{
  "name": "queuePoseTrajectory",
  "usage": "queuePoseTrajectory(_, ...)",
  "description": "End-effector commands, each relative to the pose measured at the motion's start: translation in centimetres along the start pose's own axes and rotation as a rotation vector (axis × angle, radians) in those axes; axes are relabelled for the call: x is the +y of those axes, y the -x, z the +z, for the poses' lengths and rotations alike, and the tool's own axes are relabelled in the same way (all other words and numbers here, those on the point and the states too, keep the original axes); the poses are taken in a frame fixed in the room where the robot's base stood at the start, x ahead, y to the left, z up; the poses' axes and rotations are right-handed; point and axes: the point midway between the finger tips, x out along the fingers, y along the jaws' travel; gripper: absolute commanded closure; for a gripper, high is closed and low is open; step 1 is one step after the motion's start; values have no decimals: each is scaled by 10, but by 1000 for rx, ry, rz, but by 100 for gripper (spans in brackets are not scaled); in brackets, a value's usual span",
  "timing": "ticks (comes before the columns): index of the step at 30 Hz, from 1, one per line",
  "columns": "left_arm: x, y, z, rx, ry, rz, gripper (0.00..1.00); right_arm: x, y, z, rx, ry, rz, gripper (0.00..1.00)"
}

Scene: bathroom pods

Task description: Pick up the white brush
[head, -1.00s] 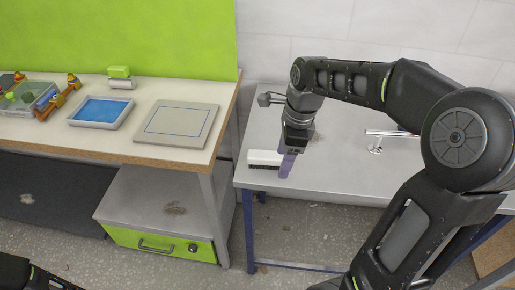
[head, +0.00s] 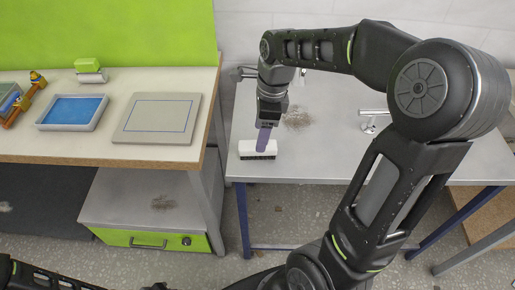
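The white brush (head: 245,147) with dark bristles lies bristles-down on the grey metal table, near its front left corner. My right gripper (head: 263,141) points down at the brush from above, with its purple fingers at the middle of the brush. The fingers overlap in this view, so I cannot tell whether they are closed on it. Part of the brush's upper side is hidden behind them. My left gripper is out of the picture; only part of my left arm shows at the bottom left.
The grey table (head: 330,160) also bears a metal handle-like fitting (head: 372,112) at right and a brown stain. At left, a wooden-edged bench holds a flat grey panel (head: 157,118), a blue-filled tray (head: 72,112) and a green-topped item (head: 89,68). Below stands a green-drawer cabinet (head: 150,238).

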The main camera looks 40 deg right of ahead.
Motion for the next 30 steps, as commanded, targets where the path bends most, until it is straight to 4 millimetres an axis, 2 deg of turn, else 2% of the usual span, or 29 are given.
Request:
queuePoseTrajectory(10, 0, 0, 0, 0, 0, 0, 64, 0, -4, 0, 0, 0, 0, 38)
queuePoseTrajectory(21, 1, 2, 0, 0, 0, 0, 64, 2, -50, 1, -1, 2, 2, 38)
queuePoseTrajectory(30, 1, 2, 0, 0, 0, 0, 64, 1, -53, 1, -2, 1, -1, 38)
